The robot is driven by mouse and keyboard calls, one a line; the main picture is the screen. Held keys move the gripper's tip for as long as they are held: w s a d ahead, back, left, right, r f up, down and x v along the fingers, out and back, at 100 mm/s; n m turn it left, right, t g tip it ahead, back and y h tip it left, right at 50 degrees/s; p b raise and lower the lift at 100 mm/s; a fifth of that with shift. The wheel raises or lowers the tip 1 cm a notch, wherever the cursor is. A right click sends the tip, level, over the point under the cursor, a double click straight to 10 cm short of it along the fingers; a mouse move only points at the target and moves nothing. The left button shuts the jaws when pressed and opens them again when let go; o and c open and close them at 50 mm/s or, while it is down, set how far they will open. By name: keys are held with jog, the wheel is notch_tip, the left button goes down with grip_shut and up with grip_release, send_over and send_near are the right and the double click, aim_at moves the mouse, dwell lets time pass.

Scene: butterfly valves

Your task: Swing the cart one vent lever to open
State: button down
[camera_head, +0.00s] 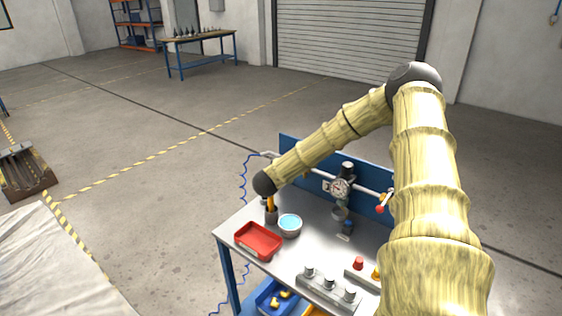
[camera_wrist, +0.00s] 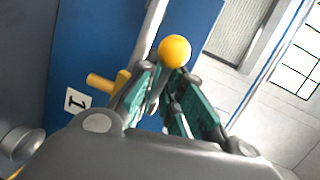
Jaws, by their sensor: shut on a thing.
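In the wrist view, my gripper (camera_wrist: 160,98) has its teal-padded fingers closed around the vent lever just below its yellow ball knob (camera_wrist: 174,50). The knob sticks out beyond the fingertips; most of the lever's shaft is hidden between the fingers. A yellow valve part (camera_wrist: 107,82) shows left of the fingers, beside a white label marked 1 (camera_wrist: 76,101) on the blue panel.
A pipe with a round gauge (camera_head: 340,188) runs along the cart's blue back panel. A red-knobbed lever (camera_head: 380,209) is farther right. Open floor lies left.

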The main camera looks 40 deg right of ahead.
jog(key=shift+w+a+r, duration=0.15)
jog(key=shift+w+r, duration=0.1)
jog(key=c, duration=1.8)
grip_release()
jog(key=shift+c, duration=0.2)
jog(key=o, duration=0.3)
jog(key=shift+w+f, duration=0.1)
jog(key=shift+w, duration=0.05)
jog(key=shift+w+f, duration=0.1)
jog(key=shift+w, duration=0.05)
jog(key=v, duration=0.9)
jog(key=shift+r, duration=0.2)
